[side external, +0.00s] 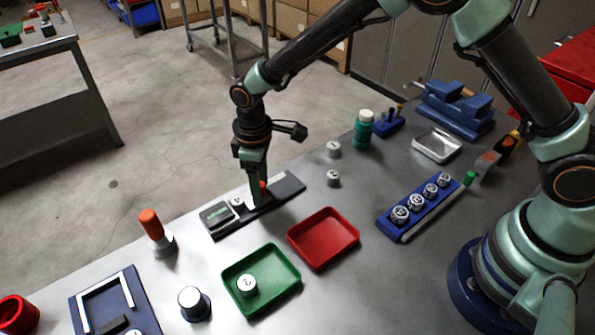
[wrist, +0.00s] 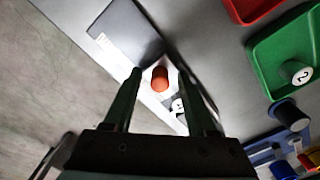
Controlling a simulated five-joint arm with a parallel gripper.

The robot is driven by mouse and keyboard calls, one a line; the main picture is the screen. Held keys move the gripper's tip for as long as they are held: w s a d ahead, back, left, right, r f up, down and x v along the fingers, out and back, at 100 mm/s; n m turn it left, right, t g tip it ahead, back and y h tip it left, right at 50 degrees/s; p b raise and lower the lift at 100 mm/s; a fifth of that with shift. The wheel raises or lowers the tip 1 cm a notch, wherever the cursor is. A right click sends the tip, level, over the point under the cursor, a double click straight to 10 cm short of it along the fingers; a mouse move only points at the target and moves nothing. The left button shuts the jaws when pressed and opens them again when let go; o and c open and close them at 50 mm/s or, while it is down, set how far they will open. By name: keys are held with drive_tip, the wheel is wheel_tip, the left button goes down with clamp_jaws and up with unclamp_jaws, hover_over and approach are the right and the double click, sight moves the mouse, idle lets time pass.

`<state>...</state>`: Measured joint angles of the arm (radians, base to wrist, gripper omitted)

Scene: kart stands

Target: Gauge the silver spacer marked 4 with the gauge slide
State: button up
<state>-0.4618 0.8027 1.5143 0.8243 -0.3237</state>
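The gauge slide (side external: 288,190) is a dark bed with a digital readout (side external: 217,215) at its left end, and an orange knob (side external: 263,185) on it. A silver spacer (side external: 238,202) sits on the gauge between readout and knob; its number is not readable. My gripper (side external: 257,196) is down at the gauge. In the wrist view, my gripper (wrist: 161,76) is open, with the orange knob (wrist: 160,79) between its fingers and gaps showing beside it.
A green tray (side external: 285,302) holds a spacer marked 2 (wrist: 302,74). A red tray (side external: 323,238) is empty. A blue rack (side external: 421,212) holds several spacers. An orange-topped stamp (side external: 156,232) and a dark-based cylinder (side external: 194,304) stand in front.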

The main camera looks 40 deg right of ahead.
clamp_jaws()
idle(1.3)
